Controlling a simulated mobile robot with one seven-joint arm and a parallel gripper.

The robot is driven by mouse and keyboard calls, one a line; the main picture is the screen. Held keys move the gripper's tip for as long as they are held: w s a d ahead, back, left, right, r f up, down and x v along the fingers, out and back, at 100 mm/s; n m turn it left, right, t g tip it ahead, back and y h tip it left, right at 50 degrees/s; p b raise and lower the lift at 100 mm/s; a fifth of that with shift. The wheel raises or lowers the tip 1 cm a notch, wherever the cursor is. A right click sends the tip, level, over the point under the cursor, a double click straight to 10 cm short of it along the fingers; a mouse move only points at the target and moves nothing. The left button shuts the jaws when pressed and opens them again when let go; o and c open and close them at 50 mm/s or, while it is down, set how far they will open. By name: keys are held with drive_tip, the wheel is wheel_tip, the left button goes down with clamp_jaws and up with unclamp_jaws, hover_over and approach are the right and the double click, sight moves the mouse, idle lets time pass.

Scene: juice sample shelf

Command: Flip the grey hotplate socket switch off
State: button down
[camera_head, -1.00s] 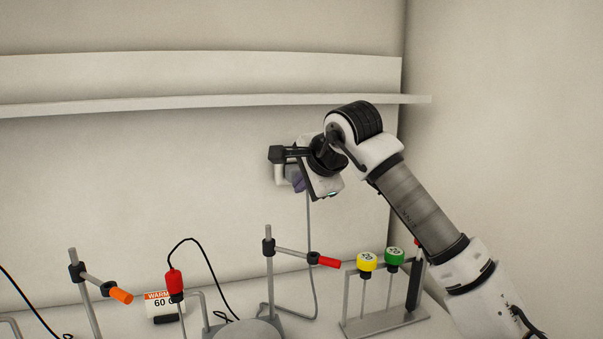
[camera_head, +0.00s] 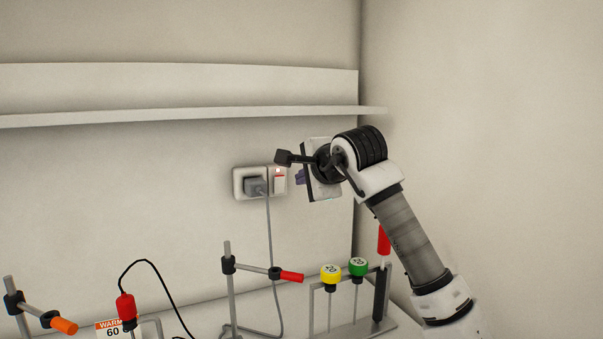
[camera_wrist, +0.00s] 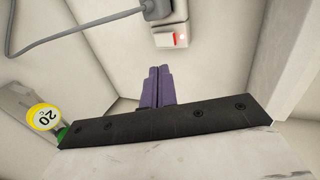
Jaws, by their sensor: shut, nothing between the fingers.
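The socket plate (camera_head: 239,189) is on the back wall under the shelf, with a grey plug (camera_head: 255,186) in its left part. The switch (camera_head: 279,184) is on its right part, white with a red-lit spot at the top. In the wrist view the switch (camera_wrist: 169,40) and plug (camera_wrist: 157,10) show at the top, with the red light at the switch's right end. My gripper (camera_head: 299,178) is just right of the plate. Its purple fingers (camera_wrist: 160,72) are shut and empty, pointing toward the switch with a visible gap.
A grey cord (camera_head: 269,240) hangs from the plug. Below are a clamp stand with a red handle (camera_head: 292,277), yellow (camera_head: 331,273) and green (camera_head: 358,266) capped items on a rack, and a warm-60 sign (camera_head: 112,329). The shelf (camera_head: 200,115) runs above.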

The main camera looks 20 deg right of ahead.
drive_tip(key=p, duration=0.3)
approach(281, 180)
wheel_tip(281, 180, down, 3)
drive_tip(key=w, duration=0.3)
drive_tip(key=w+p, duration=0.1)
drive_tip(key=w, duration=0.1)
drive_tip(key=shift+w+a+r, duration=0.1)
drive_tip(key=shift+a+r, duration=0.1)
drive_tip(key=shift+r, duration=0.1)
drive_tip(key=shift+w+f+p, duration=0.1)
drive_tip(key=shift+w+p, duration=0.2)
drive_tip(key=shift+w, duration=0.05)
